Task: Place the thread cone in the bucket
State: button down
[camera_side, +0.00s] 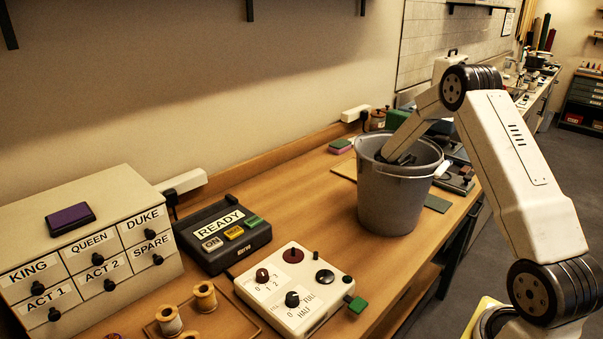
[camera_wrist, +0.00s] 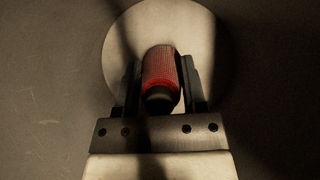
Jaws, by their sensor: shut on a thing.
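The bucket (camera_side: 388,205) is grey with a pale handle and stands upright on the wooden table in the side view. My gripper reaches down into its mouth, and the bucket wall hides the fingertips there. In the wrist view my gripper (camera_wrist: 160,80) is shut on the thread cone (camera_wrist: 160,72), which is red with a dark end. A pale round surface (camera_wrist: 195,28) shows behind the cone, surrounded by dark grey. I cannot tell whether the cone touches the bucket's bottom.
Left of the bucket are a white control box (camera_side: 294,290) with knobs, a black READY box (camera_side: 222,236) and a labelled drawer cabinet (camera_side: 85,245). Thread spools (camera_side: 205,296) stand on a tray at the front. A dark green flat piece (camera_side: 437,204) lies right of the bucket.

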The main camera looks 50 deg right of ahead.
jog(key=shift+f, duration=0.15)
jog(key=shift+c, duration=0.7)
grip_release()
jog(key=v, duration=1.2)
jog(key=shift+r, duration=0.25)
